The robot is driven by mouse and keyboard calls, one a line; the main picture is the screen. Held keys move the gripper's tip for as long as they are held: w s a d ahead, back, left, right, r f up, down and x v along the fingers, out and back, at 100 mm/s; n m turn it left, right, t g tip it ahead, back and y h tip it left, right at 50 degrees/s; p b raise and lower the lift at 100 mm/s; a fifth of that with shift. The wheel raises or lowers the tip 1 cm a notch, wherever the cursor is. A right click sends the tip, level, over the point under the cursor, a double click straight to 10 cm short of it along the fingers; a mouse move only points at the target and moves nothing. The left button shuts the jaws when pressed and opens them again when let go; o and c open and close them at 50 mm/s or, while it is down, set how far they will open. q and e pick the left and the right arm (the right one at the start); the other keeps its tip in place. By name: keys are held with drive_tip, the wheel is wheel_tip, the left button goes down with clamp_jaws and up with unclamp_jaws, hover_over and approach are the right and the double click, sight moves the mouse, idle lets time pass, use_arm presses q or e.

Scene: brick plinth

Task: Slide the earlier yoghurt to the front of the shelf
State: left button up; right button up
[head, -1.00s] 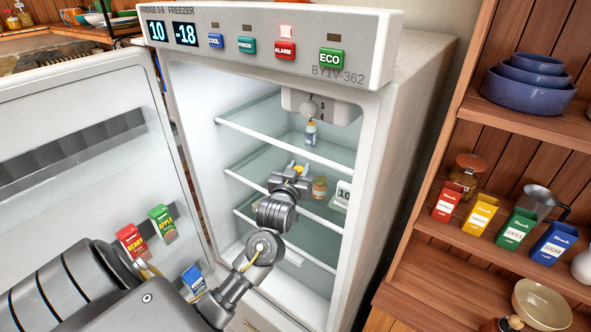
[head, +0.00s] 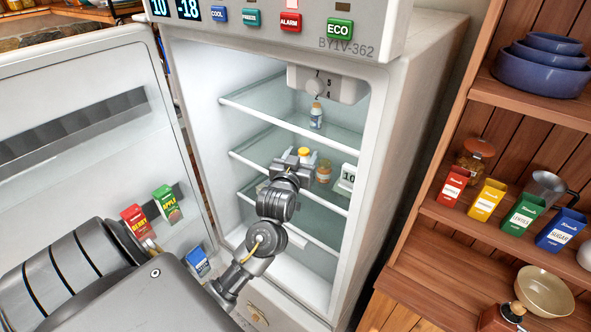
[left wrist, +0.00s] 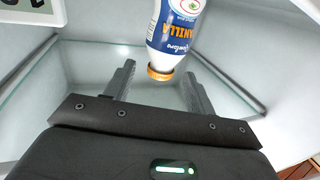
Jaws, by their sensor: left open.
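My left gripper (head: 290,162) is inside the fridge, at the middle shelf (head: 268,153). In the left wrist view its fingers (left wrist: 160,75) stand wide apart and hold nothing. A white bottle (left wrist: 180,27) with a navy vanilla label and an orange cap shows there between or just beyond the fingertips; I see a gap on each side. In the head view a yellow-topped item (head: 304,152) shows just past the gripper, partly hidden by it. A small blue-and-white bottle (head: 316,118) stands on the shelf above. I can read no dates. My right gripper is out of view.
A small jar (head: 323,172) and a white number card (head: 348,177) are right of the gripper. The fridge door (head: 80,110) stands open at left, with cartons (head: 167,203) in it. Wooden shelves (head: 470,220) stand to the right.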

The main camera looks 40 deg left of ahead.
use_arm(q)
drive_tip(key=b+v, duration=0.2)
drive_tip(key=v, duration=0.6)
drive_tip(key=shift+s+d, duration=0.1)
